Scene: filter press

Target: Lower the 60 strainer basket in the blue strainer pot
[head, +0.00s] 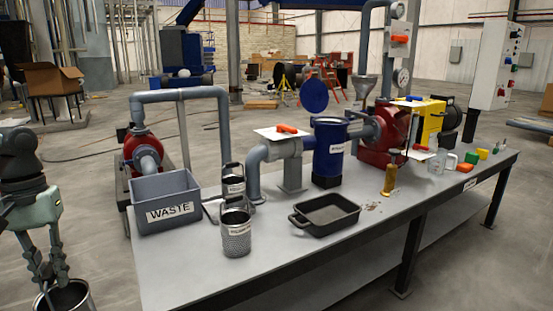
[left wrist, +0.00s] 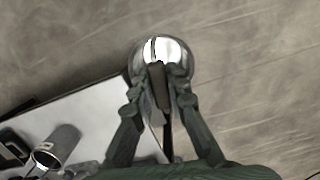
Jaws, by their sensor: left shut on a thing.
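My left gripper (head: 50,280) is at the lower left, off the table's left edge. It is shut on the dark handle of a metal strainer basket (head: 70,298), which hangs over the floor. In the left wrist view the fingers (left wrist: 160,85) close on the handle above the shiny round basket (left wrist: 176,48). No mesh number shows on it, so I cannot tell whether it is the 60. The blue strainer pot (head: 328,160) stands mid-table, far right of the gripper. Its round blue lid (head: 314,95) is raised; the pot's inside is hidden. My right gripper is not in view.
Two more labelled baskets, a front one (head: 236,238) and a rear one (head: 233,183), stand on the table (head: 185,270). A grey WASTE bin (head: 165,190), black tray (head: 325,215) and grey pipe (head: 254,175) are also there. The table's front left is clear.

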